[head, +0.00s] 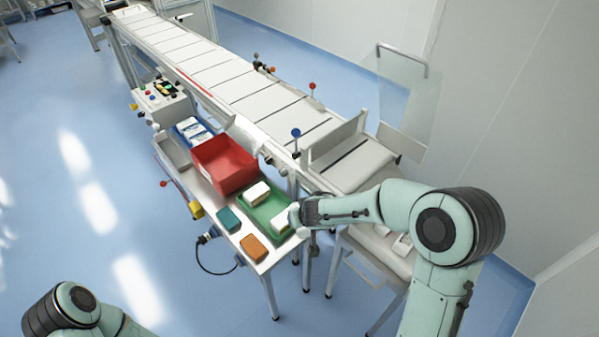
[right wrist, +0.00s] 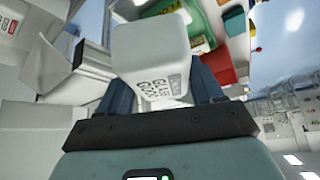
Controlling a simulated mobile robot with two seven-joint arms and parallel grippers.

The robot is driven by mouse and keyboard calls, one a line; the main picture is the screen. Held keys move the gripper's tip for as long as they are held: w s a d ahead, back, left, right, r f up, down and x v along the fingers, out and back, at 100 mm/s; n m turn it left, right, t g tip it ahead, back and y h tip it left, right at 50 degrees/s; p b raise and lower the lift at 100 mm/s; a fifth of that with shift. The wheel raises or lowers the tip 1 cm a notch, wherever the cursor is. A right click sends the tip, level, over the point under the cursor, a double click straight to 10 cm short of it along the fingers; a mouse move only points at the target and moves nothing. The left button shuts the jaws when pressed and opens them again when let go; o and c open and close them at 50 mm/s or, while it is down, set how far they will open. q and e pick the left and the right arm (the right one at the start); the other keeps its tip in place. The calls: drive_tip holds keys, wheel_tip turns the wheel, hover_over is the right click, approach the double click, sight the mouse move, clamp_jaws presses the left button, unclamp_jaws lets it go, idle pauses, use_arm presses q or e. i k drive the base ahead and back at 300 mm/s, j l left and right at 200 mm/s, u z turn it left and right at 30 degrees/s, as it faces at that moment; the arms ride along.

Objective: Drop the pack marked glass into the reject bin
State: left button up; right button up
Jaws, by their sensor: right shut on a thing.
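My right gripper (right wrist: 160,95) is shut on a white pack (right wrist: 150,50). The pack's printed face reads "glass", partly blurred and turned in the right wrist view. A red open bin (head: 223,165), likely the reject bin, stands on the table left of and behind the tray. It also shows in the right wrist view (right wrist: 222,65). Only part of my left arm shows at bottom left; its gripper is out of view.
Another white pack (head: 258,193) lies in the green tray. A teal box (head: 229,219) and an orange box (head: 255,247) are at the table's front. A blue tray (head: 187,128) with white packs sits behind the red bin. The conveyor (head: 235,80) runs behind.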

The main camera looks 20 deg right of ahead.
sight(231, 168)
drive_tip(key=i+j, duration=0.2)
drive_tip(key=i+j+z, duration=0.15)
drive_tip(key=j, duration=0.25)
drive_tip(key=i+j, duration=0.25)
drive_tip(key=i+j+z, duration=0.15)
drive_tip(key=j, duration=0.25)
drive_tip(key=i+j, duration=0.2)
drive_tip(key=j, duration=0.15)
drive_tip(key=i+j+z, duration=0.15)
drive_tip(key=j, duration=0.2)
drive_tip(key=i+j, duration=0.15)
drive_tip(key=j, duration=0.25)
drive_tip(key=i+j+z, duration=0.15)
drive_tip(key=j, duration=0.2)
